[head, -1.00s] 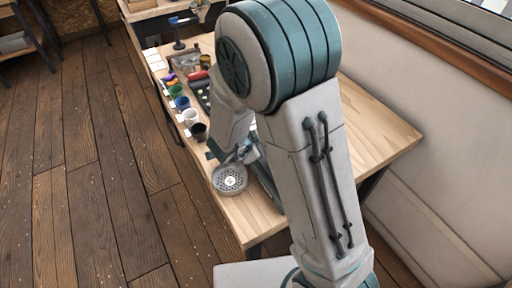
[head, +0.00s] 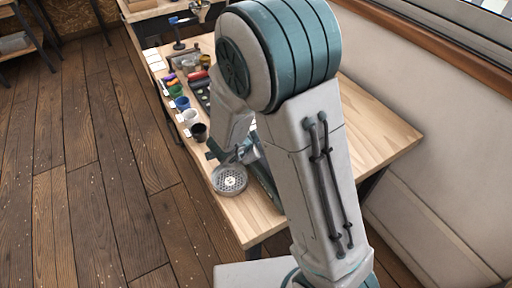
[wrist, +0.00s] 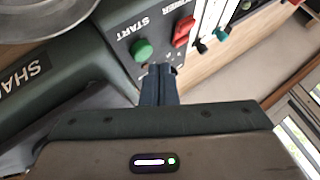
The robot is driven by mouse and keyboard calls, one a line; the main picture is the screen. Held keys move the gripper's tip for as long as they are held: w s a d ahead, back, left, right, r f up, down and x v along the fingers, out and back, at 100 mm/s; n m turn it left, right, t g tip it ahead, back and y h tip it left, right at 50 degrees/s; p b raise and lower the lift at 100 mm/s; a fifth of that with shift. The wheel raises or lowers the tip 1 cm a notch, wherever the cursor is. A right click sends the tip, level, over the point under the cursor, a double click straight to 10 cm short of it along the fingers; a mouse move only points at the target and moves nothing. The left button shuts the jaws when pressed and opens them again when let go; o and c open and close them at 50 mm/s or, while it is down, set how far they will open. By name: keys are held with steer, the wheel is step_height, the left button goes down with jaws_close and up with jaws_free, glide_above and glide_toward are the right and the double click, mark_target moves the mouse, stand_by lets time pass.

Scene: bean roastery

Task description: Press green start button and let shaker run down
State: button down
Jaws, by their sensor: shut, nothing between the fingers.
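The green start button (wrist: 142,49) sits on the dark panel of the shaker (wrist: 120,28) in the wrist view, beside the white word START. My gripper (wrist: 158,70) is shut and empty, its fingertips close to the panel just below and right of the button. I cannot tell whether they touch the panel; the button's face is uncovered. A round metal pan (wrist: 50,18) shows at the upper left. In the head view a round perforated sieve (head: 230,180) shows at the bench's near left edge, while my arm hides most of the shaker and my gripper.
A red knob (wrist: 183,31) is right of the button, with smaller coloured parts farther right. In the head view several cups, including a black one (head: 199,132) and a white one (head: 190,117), line the left edge of the wooden bench (head: 375,125). The bench's right side is clear.

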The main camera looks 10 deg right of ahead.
steer(key=shift+f, duration=0.15)
steer(key=shift+f, duration=0.3)
